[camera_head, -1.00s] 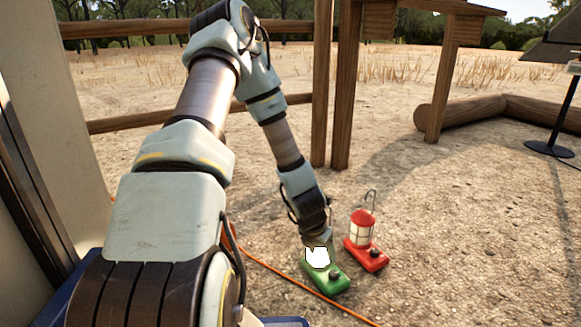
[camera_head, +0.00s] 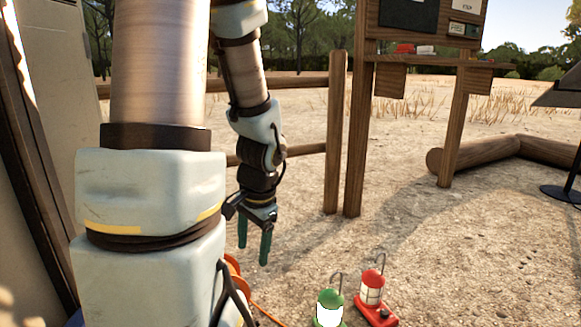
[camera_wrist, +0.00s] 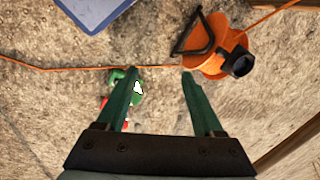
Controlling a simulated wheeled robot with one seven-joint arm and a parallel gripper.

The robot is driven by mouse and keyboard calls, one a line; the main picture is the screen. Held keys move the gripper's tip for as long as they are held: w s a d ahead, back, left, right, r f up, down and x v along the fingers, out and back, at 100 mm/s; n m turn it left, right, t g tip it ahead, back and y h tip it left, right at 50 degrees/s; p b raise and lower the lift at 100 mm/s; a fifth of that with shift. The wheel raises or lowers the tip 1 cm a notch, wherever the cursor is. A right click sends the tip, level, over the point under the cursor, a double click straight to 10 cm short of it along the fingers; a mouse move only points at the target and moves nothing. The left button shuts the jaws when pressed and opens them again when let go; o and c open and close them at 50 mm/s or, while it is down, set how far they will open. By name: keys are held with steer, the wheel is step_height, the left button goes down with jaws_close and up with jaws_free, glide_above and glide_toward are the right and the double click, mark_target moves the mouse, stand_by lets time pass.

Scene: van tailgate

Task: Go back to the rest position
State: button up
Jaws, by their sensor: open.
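My gripper (camera_head: 254,241) is open and empty. It hangs in the air with its green fingers pointing down, above and to the left of the lanterns. A green lantern (camera_head: 329,309) with a lit white globe stands on the ground at the bottom of the head view. A red lantern (camera_head: 372,290) stands just behind it to the right. In the wrist view my gripper (camera_wrist: 158,75) shows its two fingers wide apart, with nothing between them but ground well below. The green lantern (camera_wrist: 119,76) is partly hidden behind the left finger there, with a bit of red beside it.
An orange cable reel (camera_wrist: 216,47) lies on the ground, its orange cable (camera_wrist: 60,69) running across the dirt. A blue-edged panel (camera_wrist: 92,12) is at the top of the wrist view. A wooden notice board (camera_head: 415,52), fence posts and logs (camera_head: 500,155) stand behind. Open dirt lies to the right.

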step_height(320, 180, up, 44)
steer(key=s+d+n+h+p, duration=0.1)
steer(key=n+p, duration=0.6)
steer(key=p, duration=3.2)
steer(key=shift+s+d+f+h+p, duration=0.15)
steer(key=shift+s+f+h+p, duration=0.1)
steer(key=shift+s+h+p, duration=0.15)
